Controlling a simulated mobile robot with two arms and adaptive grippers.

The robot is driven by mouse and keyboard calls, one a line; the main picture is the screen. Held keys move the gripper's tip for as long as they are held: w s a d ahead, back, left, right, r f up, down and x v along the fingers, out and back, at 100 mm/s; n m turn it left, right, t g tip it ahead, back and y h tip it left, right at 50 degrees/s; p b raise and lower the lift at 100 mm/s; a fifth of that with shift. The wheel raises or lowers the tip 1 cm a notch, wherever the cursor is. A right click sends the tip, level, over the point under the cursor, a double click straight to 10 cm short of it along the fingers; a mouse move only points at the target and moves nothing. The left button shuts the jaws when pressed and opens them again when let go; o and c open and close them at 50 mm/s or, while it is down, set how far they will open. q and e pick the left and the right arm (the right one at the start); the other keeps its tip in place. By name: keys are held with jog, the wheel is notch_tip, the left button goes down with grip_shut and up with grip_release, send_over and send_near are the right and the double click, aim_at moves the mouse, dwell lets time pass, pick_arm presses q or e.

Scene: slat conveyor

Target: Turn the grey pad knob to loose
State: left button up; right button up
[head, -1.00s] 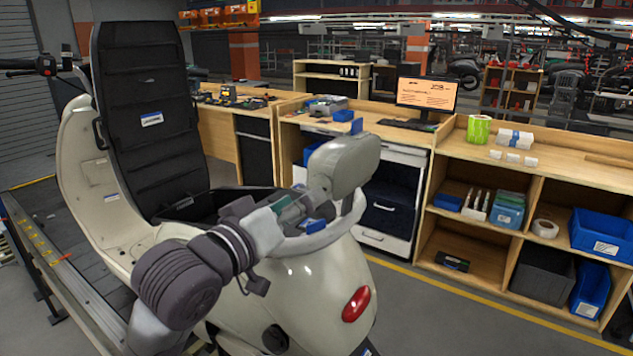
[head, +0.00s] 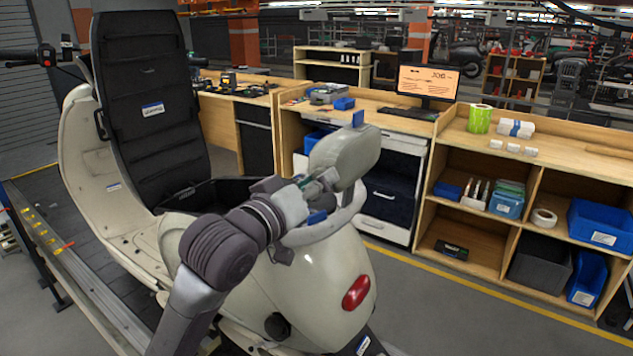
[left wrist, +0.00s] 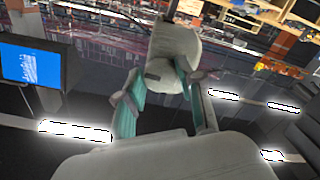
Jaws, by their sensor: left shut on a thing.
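The grey pad (head: 345,158) stands up on the cream scooter's rear end, above its curved rail. My left gripper (head: 318,184) reaches in from the left and is closed at the pad's lower left side, where the knob sits. In the head view its teal fingers hide most of the knob. The left wrist view shows both teal fingers of the left gripper (left wrist: 168,97) on either side of a pale grey piece (left wrist: 175,48). The knob's setting is not readable. My right gripper is not in view.
The scooter's rail (head: 335,225) curves close below the gripper. The open black seat (head: 152,105) stands upright at left. A wooden bench (head: 465,134) with shelves stands behind, with free floor in front.

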pick_arm(q)
jog(key=shift+c, duration=0.8)
jog(key=shift+n+p, duration=0.5)
jog(key=shift+p, duration=0.15)
jog(key=o, duration=1.2)
jog(key=shift+c, duration=0.2)
jog(key=v, duration=1.2)
